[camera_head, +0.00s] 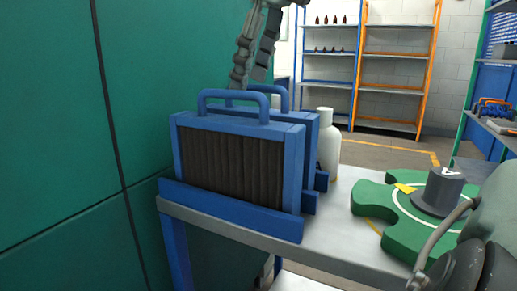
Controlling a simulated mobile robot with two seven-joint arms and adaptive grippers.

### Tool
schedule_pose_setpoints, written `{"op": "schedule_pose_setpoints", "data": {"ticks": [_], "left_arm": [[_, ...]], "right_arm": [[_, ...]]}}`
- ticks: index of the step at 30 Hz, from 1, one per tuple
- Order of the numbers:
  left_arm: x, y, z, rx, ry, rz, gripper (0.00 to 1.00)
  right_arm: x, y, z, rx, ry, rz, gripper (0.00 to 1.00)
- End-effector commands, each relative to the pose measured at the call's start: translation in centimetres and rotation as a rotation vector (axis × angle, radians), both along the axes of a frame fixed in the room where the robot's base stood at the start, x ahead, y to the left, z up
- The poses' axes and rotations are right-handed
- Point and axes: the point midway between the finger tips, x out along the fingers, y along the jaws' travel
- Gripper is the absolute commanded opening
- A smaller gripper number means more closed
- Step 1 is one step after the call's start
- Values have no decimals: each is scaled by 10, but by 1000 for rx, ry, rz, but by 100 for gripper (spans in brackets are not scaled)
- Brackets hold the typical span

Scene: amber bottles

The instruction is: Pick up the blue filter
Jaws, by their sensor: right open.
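A blue-framed filter (293,170) with a dark pleated face stands upright in a blue holder (230,212) on the table's left end. It has a blue loop handle (203,104) on top. A second blue frame (312,145) with its own handle (285,98) stands right behind it, mostly hidden. My left gripper is not in view.
A white bottle (328,150) stands behind the filters on the grey table (325,226). A green notched disc (405,232) with a grey knob (438,192) lies at right. A green wall (60,130) is close at left. Shelves with small bottles (331,19) stand far back.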

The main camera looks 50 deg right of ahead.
Motion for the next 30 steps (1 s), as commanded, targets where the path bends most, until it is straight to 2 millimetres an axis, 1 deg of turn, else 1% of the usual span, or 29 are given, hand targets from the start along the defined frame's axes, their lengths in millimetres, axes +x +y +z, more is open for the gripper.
{"op": "schedule_pose_setpoints", "data": {"ticks": [1,8,12,15,18,24,26,30], "left_arm": [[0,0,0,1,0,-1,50],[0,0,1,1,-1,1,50],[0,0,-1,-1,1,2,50],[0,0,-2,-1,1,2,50],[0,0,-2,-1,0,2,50],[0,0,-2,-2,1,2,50],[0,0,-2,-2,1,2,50],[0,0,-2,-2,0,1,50]], "right_arm": [[2,0,-6,2,4,1,45],[11,-2,-31,5,1,2,45],[16,-3,-53,6,2,2,45],[22,-4,-63,7,1,-1,45],[24,-5,-68,6,-1,-3,45],[24,-5,-68,6,-2,-2,45],[24,-5,-68,6,-2,-2,39],[24,-5,-68,6,-2,-2,22]]}}
